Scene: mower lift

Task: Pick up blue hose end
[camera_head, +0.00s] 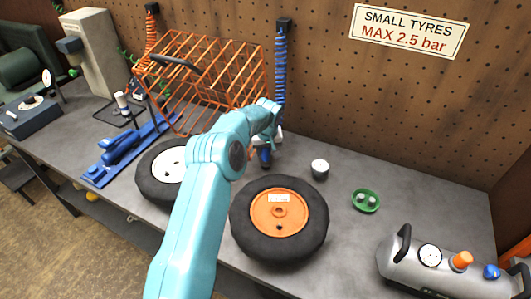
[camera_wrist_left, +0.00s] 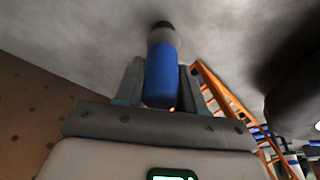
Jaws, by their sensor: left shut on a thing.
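The blue hose (camera_head: 280,65) hangs coiled from a dark holder on the pegboard. Its blue end (camera_head: 265,157) points down just below my left gripper (camera_head: 267,142), above the bench and behind the tyres. In the left wrist view the hose end is a blue cylinder (camera_wrist_left: 160,72) with a grey and dark tip. It sits between the two grey fingers of my left gripper (camera_wrist_left: 159,83), which are shut on it. My left forearm hides part of the bench. My right gripper is in neither view.
An orange-rimmed tyre (camera_head: 300,245) and a white-rimmed tyre (camera_head: 150,190) lie near the bench front. An orange wire cage (camera_head: 225,62) stands behind. A white cup (camera_head: 320,168), green dish (camera_head: 366,200) and grey air tank (camera_head: 420,275) are to the right. Bare bench separates them.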

